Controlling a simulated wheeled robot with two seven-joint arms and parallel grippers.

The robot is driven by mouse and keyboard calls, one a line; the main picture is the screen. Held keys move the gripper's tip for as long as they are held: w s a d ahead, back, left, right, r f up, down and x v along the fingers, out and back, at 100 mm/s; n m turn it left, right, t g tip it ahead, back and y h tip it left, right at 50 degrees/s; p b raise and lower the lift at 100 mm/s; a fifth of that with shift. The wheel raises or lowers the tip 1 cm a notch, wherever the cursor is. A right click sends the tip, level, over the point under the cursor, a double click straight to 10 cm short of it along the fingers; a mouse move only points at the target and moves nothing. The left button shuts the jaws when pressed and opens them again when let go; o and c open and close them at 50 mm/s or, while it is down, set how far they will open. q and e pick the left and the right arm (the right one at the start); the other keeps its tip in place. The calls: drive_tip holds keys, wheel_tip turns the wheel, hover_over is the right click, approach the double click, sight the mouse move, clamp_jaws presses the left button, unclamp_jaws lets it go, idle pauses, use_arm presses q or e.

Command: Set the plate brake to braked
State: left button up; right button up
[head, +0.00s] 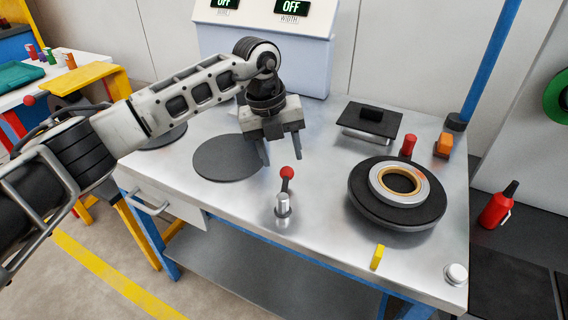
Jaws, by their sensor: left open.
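My left gripper (282,153) points down over the middle of the bench, with its two fingers apart and nothing between them. Just below it in the picture is a lever with a red ball knob (287,172) on a silver post (283,206). The knob seems apart from the fingers. To the right, a dark round plate (365,212) bears a metal ring-shaped coil (387,176). A red handle (409,145) stands behind this plate and a small yellow tab (377,257) in front. I cannot tell which of these is the plate brake. My right gripper is not in view.
A flat dark disc (225,158) lies on the metal bench (240,205) at left. A black flat-topped fixture (369,119), an orange block (444,145) and a silver button (456,273) are also there. A white console (265,50) with OFF displays stands behind.

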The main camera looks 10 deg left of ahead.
use_arm(q)
wheel_tip(320, 180, up, 11)
drive_tip(key=a, duration=0.2)
drive_tip(key=shift+s+r, duration=0.15)
drive_tip(key=shift+s, duration=0.2)
drive_tip(key=shift+a, duration=0.1)
